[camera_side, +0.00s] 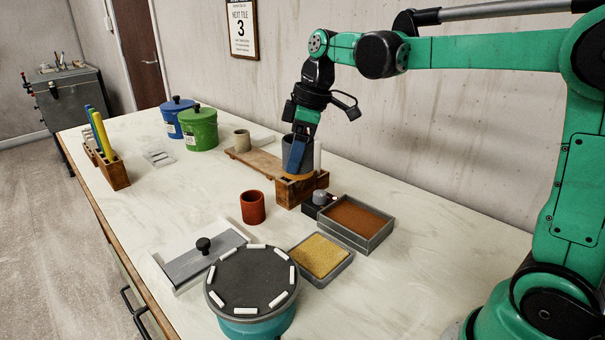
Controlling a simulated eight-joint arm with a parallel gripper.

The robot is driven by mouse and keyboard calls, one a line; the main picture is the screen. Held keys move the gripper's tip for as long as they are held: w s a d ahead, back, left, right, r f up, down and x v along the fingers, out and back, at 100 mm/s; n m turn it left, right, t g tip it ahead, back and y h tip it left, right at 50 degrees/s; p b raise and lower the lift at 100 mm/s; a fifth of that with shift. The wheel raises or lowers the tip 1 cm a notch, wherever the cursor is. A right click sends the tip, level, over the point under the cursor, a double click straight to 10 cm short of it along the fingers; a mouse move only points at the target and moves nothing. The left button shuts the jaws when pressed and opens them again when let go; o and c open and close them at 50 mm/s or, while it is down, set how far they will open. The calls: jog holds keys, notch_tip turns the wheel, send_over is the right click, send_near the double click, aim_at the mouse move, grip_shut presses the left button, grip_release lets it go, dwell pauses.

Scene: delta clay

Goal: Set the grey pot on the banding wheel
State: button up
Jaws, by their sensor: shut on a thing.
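The grey pot (309,159) is at the wooden box (296,192) near the back of the table. It looks upright, and its bottom is at or just above the box's top; I cannot tell whether they touch. The banding wheel (250,275) stands at the table's front, with a round dark top ringed by several white strips and a teal base. The middle of its top is bare.
A beige cup (242,140) and lidded green pot (199,130) stand further left.

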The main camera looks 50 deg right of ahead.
jog(key=s+a+r+n+g, duration=0.1)
jog(key=s+a+r+n, duration=0.2)
jog(key=a+r, duration=0.35)
jog(key=s+a+r+n, duration=0.2)
jog(key=a+r, duration=0.2)
jog(key=a, duration=0.5)
jog(key=shift+y, duration=0.4)
jog(key=f, duration=1.9)
jog(key=shift+s+d+f, duration=0.15)
jog(key=shift+d+f, duration=0.05)
jog(key=shift+d, duration=0.1)
jog(key=o, duration=1.3)
jog(key=shift+f, duration=0.15)
jog(key=v, duration=1.2)
jog(key=s+d+f+m+t+h, duration=0.1)
jog(key=d+f+m+t, duration=0.1)
jog(key=d+m, duration=0.1)
jog(key=s+d+f+m+t+h, duration=0.1)
jog(key=d+f+m+t, duration=0.1)
jog(key=m, duration=0.4)
jog(key=s+d+f+m+t+h, duration=0.1)
jog(key=s+d+f+m, duration=0.1)
jog(key=d+f+m, duration=0.1)
jog(key=shift+d+m+t, duration=0.4)
jog(key=shift+d+m, duration=0.4)
jog(key=shift+d, duration=0.15)
